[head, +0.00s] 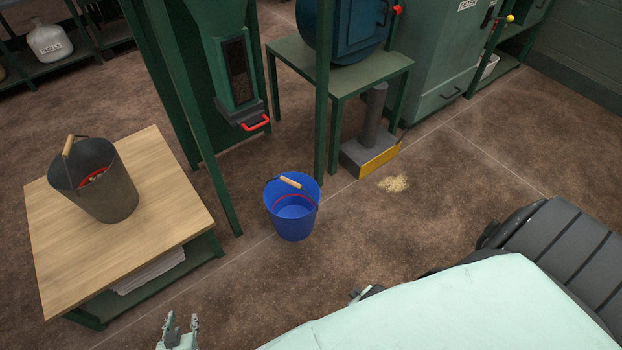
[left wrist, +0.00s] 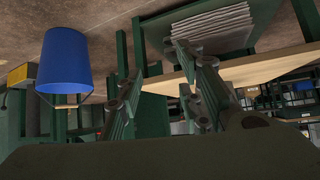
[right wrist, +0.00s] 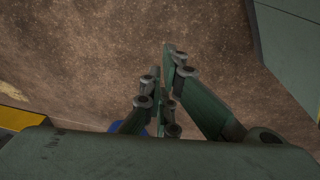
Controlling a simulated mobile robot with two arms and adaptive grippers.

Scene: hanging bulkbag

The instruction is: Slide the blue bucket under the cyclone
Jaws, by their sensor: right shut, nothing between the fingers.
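The blue bucket (head: 292,212) stands upright and looks empty on the brown floor in the head view, its wooden-grip handle over the rim. It also shows in the left wrist view (left wrist: 64,62), and a blue sliver of it shows in the right wrist view (right wrist: 128,127). A rounded blue housing (head: 345,30) rests on a green stand (head: 345,62) behind it; I cannot tell for certain which machine is the cyclone. My left gripper (head: 181,326) is open and empty, nearer than the bucket and apart from it. My right gripper (right wrist: 160,85) is shut and empty above the floor.
A wooden-topped table (head: 150,225) with a dark bucket (head: 112,195) stands at left. A green chute (head: 238,75) with a red handle (head: 256,123) is behind. A grey block with a yellow front (head: 372,160) sits near spilled grains (head: 394,184). Green posts stand behind the bucket.

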